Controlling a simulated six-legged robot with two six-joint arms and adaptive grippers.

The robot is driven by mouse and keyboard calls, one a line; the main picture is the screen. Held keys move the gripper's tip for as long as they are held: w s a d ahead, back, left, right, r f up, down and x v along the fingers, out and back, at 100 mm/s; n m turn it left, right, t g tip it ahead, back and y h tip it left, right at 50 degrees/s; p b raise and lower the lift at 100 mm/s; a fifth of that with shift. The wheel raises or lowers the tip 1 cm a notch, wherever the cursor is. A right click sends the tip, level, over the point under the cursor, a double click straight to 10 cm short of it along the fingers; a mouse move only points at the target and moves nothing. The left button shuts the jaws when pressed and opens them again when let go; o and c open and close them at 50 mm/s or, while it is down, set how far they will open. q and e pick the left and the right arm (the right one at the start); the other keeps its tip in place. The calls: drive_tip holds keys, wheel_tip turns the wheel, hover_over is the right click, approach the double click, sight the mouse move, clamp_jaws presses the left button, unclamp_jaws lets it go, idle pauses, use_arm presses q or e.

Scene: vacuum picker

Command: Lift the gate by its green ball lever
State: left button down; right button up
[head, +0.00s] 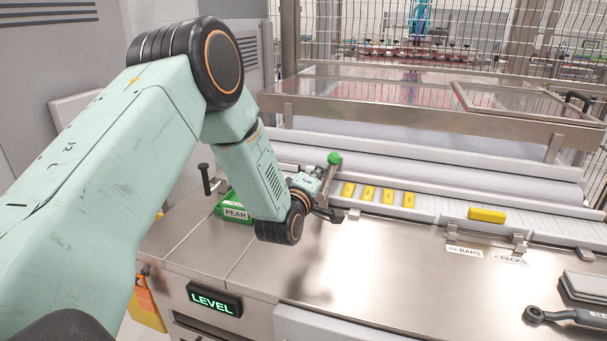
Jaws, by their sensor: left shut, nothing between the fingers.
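The green ball (334,158) of the lever shows at the left end of the conveyor, just above a metal bar or plate (329,175). I cannot tell how much of this plate is the gate, as my wrist covers part of it. My left gripper (335,214) is shut and empty. Its dark fingers are low over the counter, in front of and below the green ball. I see no contact between the fingers and the ball. My right gripper is not in view.
Several yellow bars (387,197) sit in conveyor slots to the right, with a yellow pack (487,215) farther along. A green PEAR box (235,212) and a black-knobbed lever (205,178) stand left. A dark tool (565,316) lies front right. The steel counter's middle (390,270) is clear.

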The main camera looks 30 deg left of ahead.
use_arm(q)
drive_tip(key=d+m, duration=0.2)
drive_tip(key=shift+w+f+m, duration=0.2)
drive_tip(key=shift+w+m, duration=0.05)
drive_tip(key=shift+m, duration=0.15)
drive_tip(key=shift+w+d+f+m+b, duration=0.2)
drive_tip(key=shift+d+f+m, duration=0.25)
drive_tip(key=shift+d+m, duration=0.35)
drive_tip(key=shift+w+d+f+m+b, duration=0.15)
drive_tip(key=shift+d+f+m, duration=0.3)
drive_tip(key=shift+m, duration=0.55)
drive_tip(key=shift+w+d+f+m+b, duration=0.15)
drive_tip(key=shift+d+f+m, duration=0.25)
drive_tip(key=shift+d+m, duration=0.4)
drive_tip(key=shift+f, duration=0.1)
